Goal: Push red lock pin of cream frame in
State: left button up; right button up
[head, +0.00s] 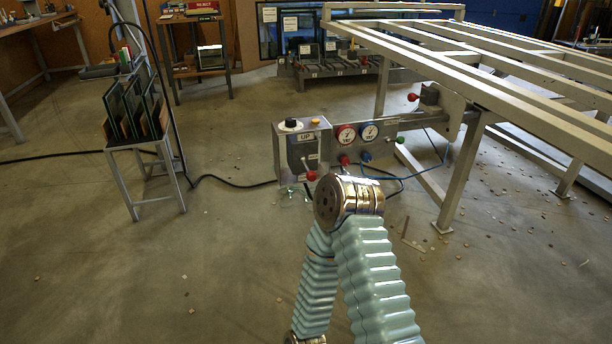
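The cream frame (485,84) is a large slatted table on legs at the upper right. A red knob (413,97) sticks out to the left of a dark bracket (429,95) at the frame's near left corner; it looks like the lock pin. How far it is in cannot be told at this size. An arm link of mine in a teal ribbed sleeve rises from the bottom centre to a metal joint, well short of the red knob. Neither gripper is in view.
A glass rack (147,147) stands left. A black cable (232,186) crosses the floor. Open floor lies front left.

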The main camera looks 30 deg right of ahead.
aim_at(412, 97)
jog(key=z, duration=2)
